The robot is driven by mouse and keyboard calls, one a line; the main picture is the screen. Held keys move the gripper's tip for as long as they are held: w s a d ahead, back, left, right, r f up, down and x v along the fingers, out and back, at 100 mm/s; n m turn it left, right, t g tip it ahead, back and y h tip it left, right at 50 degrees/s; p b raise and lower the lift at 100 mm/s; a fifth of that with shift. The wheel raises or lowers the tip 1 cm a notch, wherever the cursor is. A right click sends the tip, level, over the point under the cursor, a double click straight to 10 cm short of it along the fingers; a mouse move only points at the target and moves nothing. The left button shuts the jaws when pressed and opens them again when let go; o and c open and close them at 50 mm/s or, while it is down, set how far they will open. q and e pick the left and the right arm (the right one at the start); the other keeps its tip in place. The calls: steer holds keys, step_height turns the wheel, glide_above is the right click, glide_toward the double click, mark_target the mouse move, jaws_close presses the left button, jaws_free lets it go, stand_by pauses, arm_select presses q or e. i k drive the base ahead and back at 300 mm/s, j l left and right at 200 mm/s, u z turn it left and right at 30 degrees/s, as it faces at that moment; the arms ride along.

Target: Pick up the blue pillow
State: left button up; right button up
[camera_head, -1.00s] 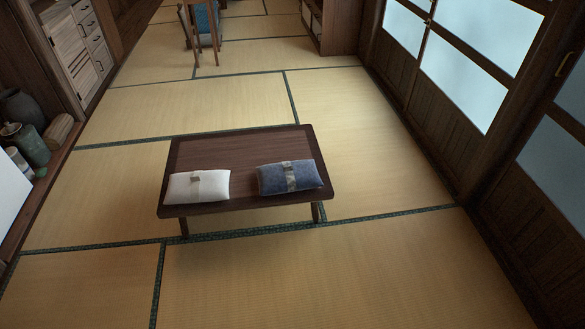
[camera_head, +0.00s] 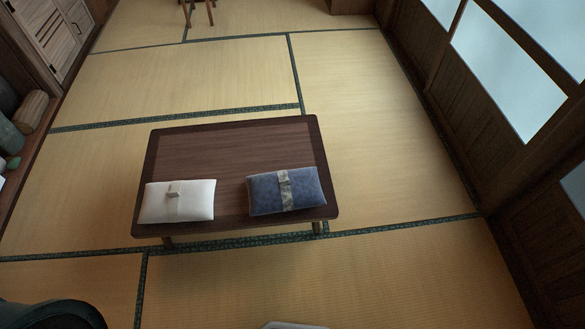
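The blue pillow (camera_head: 264,194) lies flat on the near right part of a low dark wooden table (camera_head: 235,147). It has a grey patterned band around its middle. A white pillow (camera_head: 196,209) with a small tab lies to its left on the same table, with a gap between them. Neither gripper shows clearly in the head view. A dark rounded shape at the bottom left edge and a light piece at the bottom middle edge appear to be parts of my own body.
Open tatami floor (camera_head: 370,270) lies in front of and around the table. Dark wooden wall panels with windows (camera_head: 505,70) run along the right. A shelf with pots (camera_head: 12,135) and a light wooden cabinet (camera_head: 55,35) stand along the left. Wooden stool legs (camera_head: 198,12) show at the back.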

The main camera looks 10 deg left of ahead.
mark_target(285, 190)
steer(key=i+z, duration=0.1)
steer(key=i, duration=0.85)
